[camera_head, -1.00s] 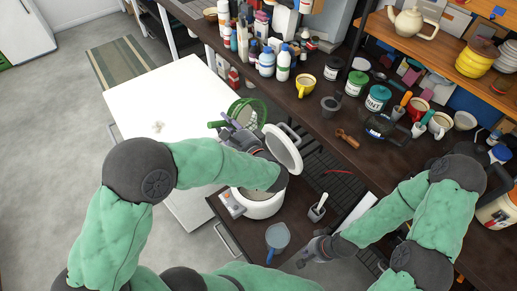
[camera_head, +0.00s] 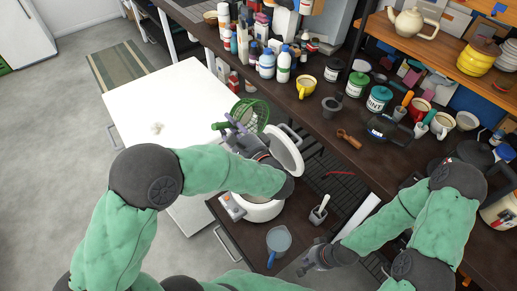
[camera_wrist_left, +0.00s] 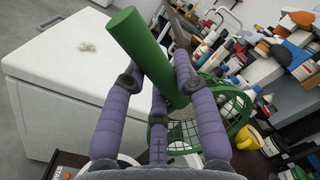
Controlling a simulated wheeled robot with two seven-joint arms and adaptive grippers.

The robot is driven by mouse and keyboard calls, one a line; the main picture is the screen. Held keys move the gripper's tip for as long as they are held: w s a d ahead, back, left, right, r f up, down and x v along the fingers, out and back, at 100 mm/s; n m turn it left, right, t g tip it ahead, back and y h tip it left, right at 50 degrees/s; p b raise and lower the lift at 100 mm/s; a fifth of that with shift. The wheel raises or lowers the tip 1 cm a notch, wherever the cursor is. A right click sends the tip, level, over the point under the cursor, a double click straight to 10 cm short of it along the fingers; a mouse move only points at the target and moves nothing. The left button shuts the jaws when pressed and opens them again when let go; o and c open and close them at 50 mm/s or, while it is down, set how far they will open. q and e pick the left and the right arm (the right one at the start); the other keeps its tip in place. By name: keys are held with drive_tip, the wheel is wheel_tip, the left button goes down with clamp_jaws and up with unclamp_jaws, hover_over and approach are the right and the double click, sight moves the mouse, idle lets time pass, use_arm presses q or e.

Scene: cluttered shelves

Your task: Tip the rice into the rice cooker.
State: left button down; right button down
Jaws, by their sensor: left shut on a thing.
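The rice cooker (camera_head: 262,211) is white and stands on the dark counter with its lid (camera_head: 287,150) raised; my left forearm covers most of its opening. My left gripper (camera_head: 231,126) is shut on the green handle of a mesh strainer (camera_head: 262,112), held above and behind the cooker. In the left wrist view the handle (camera_wrist_left: 145,50) lies between the purple fingers, and the strainer basket (camera_wrist_left: 238,105) shows a pale mass, perhaps rice, partly hidden by the fingers.
A white chest-like surface (camera_head: 170,100) at left bears a small pale pile (camera_head: 157,128). Bottles (camera_head: 284,65) and a yellow mug (camera_head: 306,86) crowd the counter behind. A grey cup with a utensil (camera_head: 318,214) stands right of the cooker.

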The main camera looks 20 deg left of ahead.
use_arm(q)
drive_tip(key=shift+s+d+t+y+b, duration=0.4)
drive_tip(key=shift+d+b, duration=0.2)
drive_tip(key=shift+b, duration=0.55)
drive_tip(key=shift+s+d+t+y+b, duration=0.3)
drive_tip(key=shift+d+t+y+b, duration=0.25)
drive_tip(key=shift+b, duration=0.55)
drive_tip(key=shift+r, duration=0.1)
